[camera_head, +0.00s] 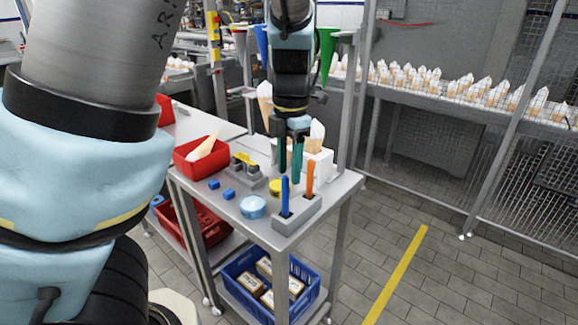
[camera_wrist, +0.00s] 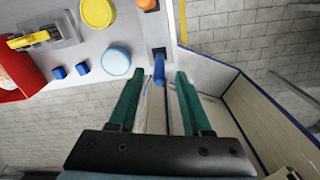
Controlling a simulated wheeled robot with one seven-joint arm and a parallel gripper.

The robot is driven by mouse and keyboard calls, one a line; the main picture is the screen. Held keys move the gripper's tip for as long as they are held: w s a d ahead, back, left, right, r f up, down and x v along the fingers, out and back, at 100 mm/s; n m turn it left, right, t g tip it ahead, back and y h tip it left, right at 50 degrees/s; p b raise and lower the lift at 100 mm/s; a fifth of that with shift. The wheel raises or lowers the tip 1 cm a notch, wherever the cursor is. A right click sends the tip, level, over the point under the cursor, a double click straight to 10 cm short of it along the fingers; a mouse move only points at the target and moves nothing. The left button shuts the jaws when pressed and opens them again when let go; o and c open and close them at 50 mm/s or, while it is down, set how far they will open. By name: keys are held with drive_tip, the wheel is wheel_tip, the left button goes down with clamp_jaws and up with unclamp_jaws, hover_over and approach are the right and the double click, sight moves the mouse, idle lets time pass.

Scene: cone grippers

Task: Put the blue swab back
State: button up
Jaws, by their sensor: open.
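The blue swab (camera_head: 285,195) stands upright in a slot of the grey holder (camera_head: 297,215) at the table's front right corner. The orange swab (camera_head: 309,180) stands in the same holder, behind and to the right. My gripper (camera_head: 291,174) has teal fingers pointing down, just above and behind the blue swab's top. In the wrist view my gripper (camera_wrist: 161,73) is open and empty, and the blue swab (camera_wrist: 159,66) shows at the gap between the fingertips. I cannot tell whether the fingers touch it. The swab's lower end is hidden in the holder.
A light blue round tub (camera_head: 253,207), a yellow round tub (camera_head: 275,187) and blue cubes (camera_head: 229,194) lie left of the holder. A red bin (camera_head: 201,155) and a grey block with a yellow piece (camera_head: 243,170) stand farther left. A blue crate (camera_head: 243,293) sits on the shelf below.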

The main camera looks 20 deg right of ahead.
drive_tip(key=shift+r, duration=0.1)
wheel_tip(320, 180, up, 12)
drive_tip(key=a+f+m, duration=0.4)
drive_tip(key=a+m, duration=0.3)
drive_tip(key=a, duration=0.1)
drive_tip(key=a+f+m+t, duration=0.1)
drive_tip(key=a+f+m, duration=0.3)
drive_tip(key=a+m, duration=0.3)
drive_tip(key=w+a+f+m, duration=0.1)
drive_tip(key=a+f+m, duration=0.4)
drive_tip(key=a+m, duration=0.3)
drive_tip(key=a, duration=0.3)
drive_tip(key=shift+t, duration=0.3)
